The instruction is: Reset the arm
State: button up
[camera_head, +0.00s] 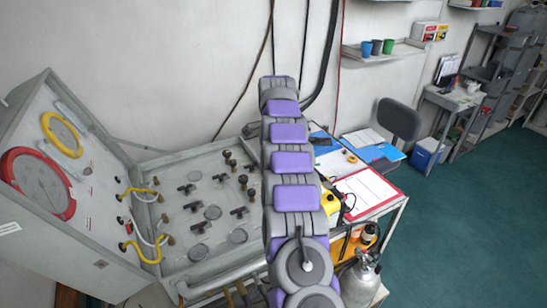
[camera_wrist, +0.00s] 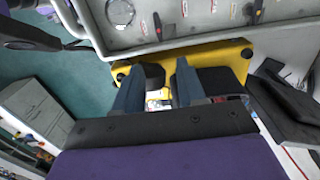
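My arm (camera_head: 290,195) rises through the middle of the head view, in purple and grey segments. My gripper (camera_wrist: 158,68) shows in the wrist view as two blue-grey fingers set apart. It is open, and I see nothing held between the fingers. In the head view I cannot make out the gripper. The diver air panel (camera_head: 205,235) stands left of the arm, with dark valve knobs and an upright gauge face. A grey panel with knobs also shows at the top of the wrist view (camera_wrist: 205,38). A yellow surface (camera_wrist: 225,52) lies beyond the fingers.
A cart with papers and a red clipboard (camera_head: 367,193) stands right of my arm, with a gas cylinder (camera_head: 360,278) in front. A chair (camera_head: 398,122), a blue-and-white cooler (camera_head: 428,154) and a wall shelf (camera_head: 385,52) are farther back. The green floor (camera_head: 470,220) is open at right.

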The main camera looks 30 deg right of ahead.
jog(key=shift+a+r, duration=0.1)
jog(key=s+a+r+n+b, duration=0.25)
jog(key=s+a+n, duration=0.25)
jog(key=s+a, duration=0.45)
jog(key=s+a+r+n+b, duration=0.25)
jog(key=s+a+n, duration=0.25)
jog(key=s+a, duration=0.4)
jog(key=s+a+f+n+b, duration=0.1)
jog(key=s+f+n, duration=0.1)
jog(key=s, duration=0.8)
jog(key=s+a+f+n+g+b, duration=0.1)
jog(key=s+a+f+n, duration=0.1)
jog(key=s, duration=0.9)
jog(key=s+a+f+n+b, duration=0.1)
jog(key=s+f+n, duration=0.3)
jog(key=s, duration=0.6)
jog(key=shift+s+a+f+g+b, duration=0.15)
jog(key=shift+f+g+b, duration=0.25)
jog(key=shift+f, duration=0.45)
